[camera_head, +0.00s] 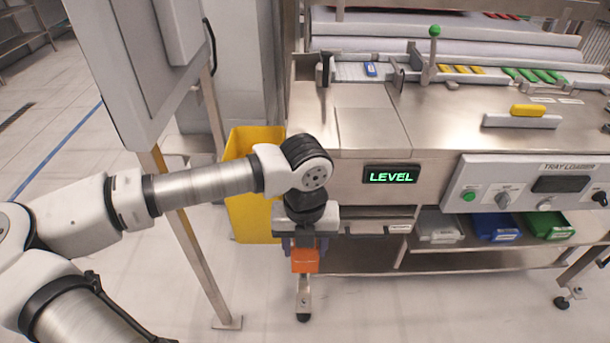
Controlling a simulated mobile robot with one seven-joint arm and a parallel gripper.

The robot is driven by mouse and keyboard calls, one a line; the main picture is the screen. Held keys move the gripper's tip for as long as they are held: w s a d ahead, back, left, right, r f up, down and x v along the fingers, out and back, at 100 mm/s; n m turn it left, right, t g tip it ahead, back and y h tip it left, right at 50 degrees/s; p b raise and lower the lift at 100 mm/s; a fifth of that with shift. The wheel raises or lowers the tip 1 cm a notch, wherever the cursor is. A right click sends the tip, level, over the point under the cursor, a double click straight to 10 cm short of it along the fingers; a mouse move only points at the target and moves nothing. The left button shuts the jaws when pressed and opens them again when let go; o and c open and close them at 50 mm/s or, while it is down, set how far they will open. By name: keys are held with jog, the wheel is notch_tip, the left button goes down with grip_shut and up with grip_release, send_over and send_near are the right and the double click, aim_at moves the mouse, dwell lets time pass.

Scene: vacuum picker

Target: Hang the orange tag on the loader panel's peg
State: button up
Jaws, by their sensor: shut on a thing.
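My gripper (305,244) points down in front of the machine's left front corner. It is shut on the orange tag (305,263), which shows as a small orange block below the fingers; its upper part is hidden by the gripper. The loader panel (572,200), labelled TRAY LOADER, is a light grey sloped face at the right, well apart from the tag. It carries a green button, a grey knob, a dark display and a black knob at its right edge. I cannot make out which part is the peg.
A green-lit LEVEL display (391,175) is on the machine front. Below the panel, a shelf holds grey (440,230), blue (496,228) and green (545,225) bins. A yellow bin (242,215) stands behind my arm. A metal post (192,240) stands left. Floor is open in front.

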jog(key=w+p, duration=0.4)
jog(key=w, duration=1.3)
jog(key=shift+w, duration=0.4)
jog(key=shift+f+p, duration=0.3)
jog(key=shift+f, duration=0.3)
jog(key=shift+f+b, duration=0.3)
jog(key=shift+b, duration=0.05)
jog(key=o, duration=1)
jog(key=shift+r, duration=0.1)
jog(key=shift+c, duration=0.2)
jog(key=shift+r+p, duration=0.15)
jog(key=shift+p, duration=0.35)
jog(key=shift+w+r, duration=0.1)
jog(key=shift+r, duration=0.15)
notch_tip(320, 180, up, 13)
jog(key=b, duration=0.2)
jog(key=shift+d, duration=0.3)
